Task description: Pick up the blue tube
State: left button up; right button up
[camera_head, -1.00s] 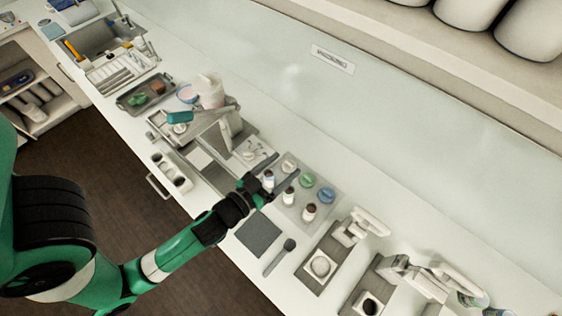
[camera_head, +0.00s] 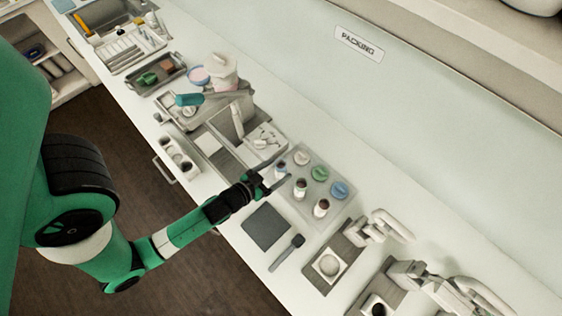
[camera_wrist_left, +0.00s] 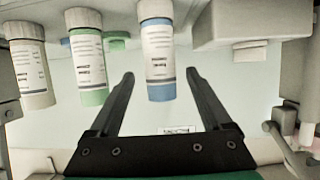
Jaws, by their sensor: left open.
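The blue tube (camera_wrist_left: 158,62) has a pale cap, a white label and a blue body. In the left wrist view it stands in the gap between the two fingers of my left gripper (camera_wrist_left: 160,75), with room on both sides. My left gripper (camera_head: 286,166) is open and reaches the near left edge of the tube tray (camera_head: 322,155) in the head view. A tube (camera_head: 281,169) shows between its fingers there; its colour is hard to tell. My right gripper is not in view.
A green tube (camera_wrist_left: 90,68) and a whitish tube (camera_wrist_left: 32,75) are left of the blue one in the wrist view. Green (camera_head: 319,173) and blue (camera_head: 339,189) lids lie on the tray. A dark square pad (camera_head: 266,227) and a brush-like tool (camera_head: 287,252) lie in front.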

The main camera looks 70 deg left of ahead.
aim_at(284, 165)
pick_arm(q)
jog(key=shift+x, duration=2.75)
jog(key=shift+p, duration=0.3)
grip_shut()
notch_tip(284, 165, up, 10)
jog(key=p, duration=0.3)
jog(key=shift+p, duration=0.3)
